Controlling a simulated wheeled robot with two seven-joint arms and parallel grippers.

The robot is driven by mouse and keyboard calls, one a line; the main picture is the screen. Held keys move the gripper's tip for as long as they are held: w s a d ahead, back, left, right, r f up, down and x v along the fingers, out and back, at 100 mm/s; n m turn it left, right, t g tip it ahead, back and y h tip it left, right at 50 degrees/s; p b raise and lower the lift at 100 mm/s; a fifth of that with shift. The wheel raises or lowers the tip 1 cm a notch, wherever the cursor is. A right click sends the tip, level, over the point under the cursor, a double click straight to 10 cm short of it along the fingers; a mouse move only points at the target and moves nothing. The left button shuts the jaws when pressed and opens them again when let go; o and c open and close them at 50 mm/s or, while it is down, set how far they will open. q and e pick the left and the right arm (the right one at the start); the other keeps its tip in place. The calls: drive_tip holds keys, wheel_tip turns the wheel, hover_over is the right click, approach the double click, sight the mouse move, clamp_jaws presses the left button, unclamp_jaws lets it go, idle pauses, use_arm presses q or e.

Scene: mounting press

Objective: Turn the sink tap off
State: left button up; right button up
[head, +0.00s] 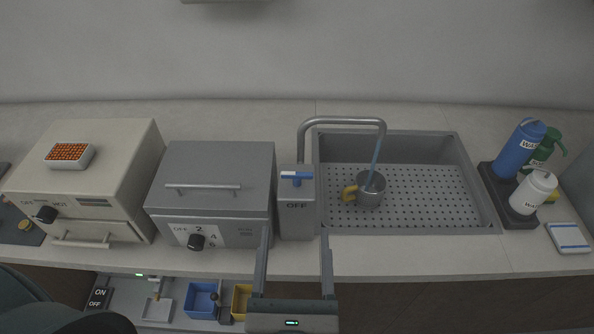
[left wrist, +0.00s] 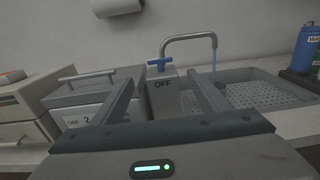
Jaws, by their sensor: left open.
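The sink tap is a grey post (head: 297,218) marked OFF with a curved metal spout (head: 345,121) and a blue lever handle (head: 297,176) on top. Blue water runs from the spout into a grey mug (head: 370,190) with a yellow handle, standing in the sink (head: 440,215). My left gripper (head: 295,236) is open and empty, its fingers pointing forward on either side of the post's lower front in the head view. In the left wrist view the blue handle (left wrist: 160,64) shows above and between the fingers, apart from them. My right gripper is not in view.
A grey box with a knob (head: 215,185) stands left of the tap, and a beige box (head: 90,170) farther left. Bottles (head: 520,150) stand in a dark tray right of the sink. Small blue and yellow bins (head: 202,300) lie below the counter edge.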

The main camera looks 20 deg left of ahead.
sight(297, 177)
use_arm(q)
drive_tip(key=p+x, duration=0.3)
drive_tip(key=x, duration=1.1)
drive_tip(key=shift+x, duration=0.75)
drive_tip(key=shift+f, duration=0.1)
drive_tip(key=c, duration=1)
